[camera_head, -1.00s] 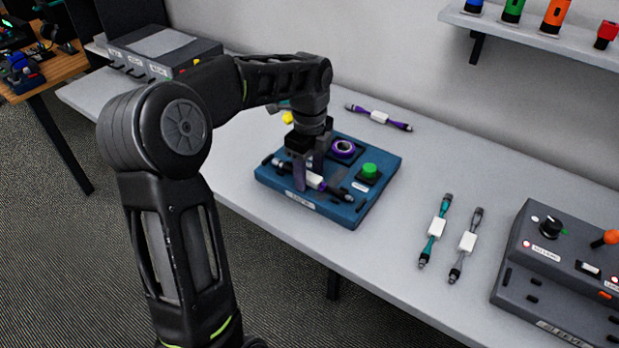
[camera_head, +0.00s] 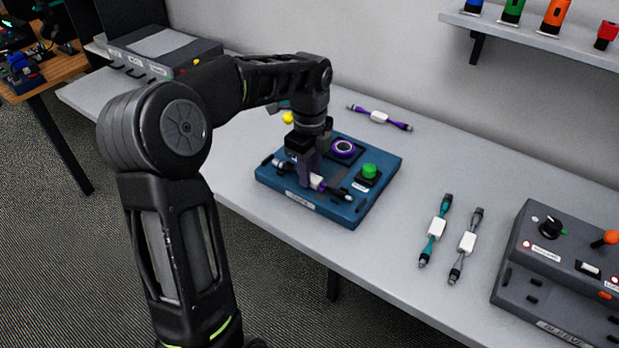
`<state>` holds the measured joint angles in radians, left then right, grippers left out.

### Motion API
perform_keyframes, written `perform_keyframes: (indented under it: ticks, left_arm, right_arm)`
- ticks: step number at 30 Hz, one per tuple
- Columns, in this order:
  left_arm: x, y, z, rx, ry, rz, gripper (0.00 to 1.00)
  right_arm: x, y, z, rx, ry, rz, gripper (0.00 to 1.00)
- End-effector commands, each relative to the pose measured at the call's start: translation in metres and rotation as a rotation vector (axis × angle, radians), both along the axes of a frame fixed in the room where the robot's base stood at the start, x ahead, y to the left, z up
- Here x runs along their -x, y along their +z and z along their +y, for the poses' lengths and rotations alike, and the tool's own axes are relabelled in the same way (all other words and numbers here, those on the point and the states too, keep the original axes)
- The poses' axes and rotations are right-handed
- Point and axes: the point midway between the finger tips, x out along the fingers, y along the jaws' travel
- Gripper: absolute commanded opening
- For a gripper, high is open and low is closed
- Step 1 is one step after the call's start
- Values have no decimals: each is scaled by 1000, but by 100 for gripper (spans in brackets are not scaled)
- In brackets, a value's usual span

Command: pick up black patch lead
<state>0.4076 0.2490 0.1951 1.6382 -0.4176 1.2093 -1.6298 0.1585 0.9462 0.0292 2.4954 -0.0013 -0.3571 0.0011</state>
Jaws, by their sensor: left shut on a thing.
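The black patch lead (camera_head: 339,192) lies across the front of a blue panel box (camera_head: 345,212) on the bench. It has dark ends and a white label block in the middle. My left gripper (camera_head: 311,184) points down over the box, and its fingers are shut on the lead near the white block. The fingers hide part of the lead. I cannot tell whether the lead is clear of the box. My right gripper is not in view.
The box carries a purple-ringed dial (camera_head: 344,148) and a green button (camera_head: 369,171). A purple lead (camera_head: 379,117) lies behind it. A teal lead (camera_head: 437,229) and a grey lead (camera_head: 467,244) lie to the right. A grey control box (camera_head: 560,262) stands at far right.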

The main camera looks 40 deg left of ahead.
Motion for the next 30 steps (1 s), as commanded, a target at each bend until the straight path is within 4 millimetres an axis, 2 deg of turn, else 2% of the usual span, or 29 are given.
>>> perform_keyframes:
  ticks: [6, 10, 14, 20, 22, 25, 30]
  left_arm:
    - [0, 2, 0, 0, 0, -1, 0]
    - [-1, 11, 0, -1, -1, -3, 0]
    - [-1, 31, 0, -1, -1, -4, 0]
    - [-1, 73, 0, 0, 1, -5, 0]
    - [-1, 91, 0, 0, 0, -2, 0]
    - [0, 99, 0, 0, 0, -1, 0]
    - [0, 101, 0, 0, 0, 0, 0]
  right_arm:
    - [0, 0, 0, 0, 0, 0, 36]
    - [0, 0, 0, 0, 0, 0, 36]
    - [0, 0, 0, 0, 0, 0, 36]
    - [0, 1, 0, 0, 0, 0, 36]
    - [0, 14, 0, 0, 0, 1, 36]
    - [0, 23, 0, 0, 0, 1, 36]
    - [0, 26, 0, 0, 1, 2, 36]
